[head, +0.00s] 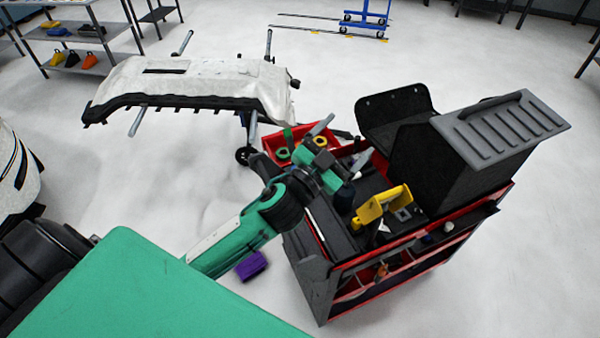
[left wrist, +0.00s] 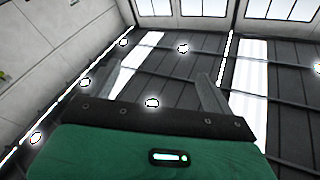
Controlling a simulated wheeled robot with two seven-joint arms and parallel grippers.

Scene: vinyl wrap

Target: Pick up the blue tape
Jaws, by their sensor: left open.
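I cannot make out a clearly blue tape in either view. A red bin (head: 318,133) on the cart's far left corner holds a green ring (head: 283,153) and a yellow ring (head: 320,141), which look like tape rolls. My left gripper (head: 343,142) is over the near side of this bin, hiding part of it. Its fingers point up and away. In the left wrist view the two fingers (left wrist: 170,85) stand wide apart with nothing between them, against the ceiling. My right gripper is not in view.
A red and black tool cart (head: 330,268) carries a grey-lidded black box (head: 455,150) and a yellow tool (head: 382,205). A white bumper (head: 200,80) rests on a stand at the back left. A purple block (head: 251,265) lies on the floor left of the cart.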

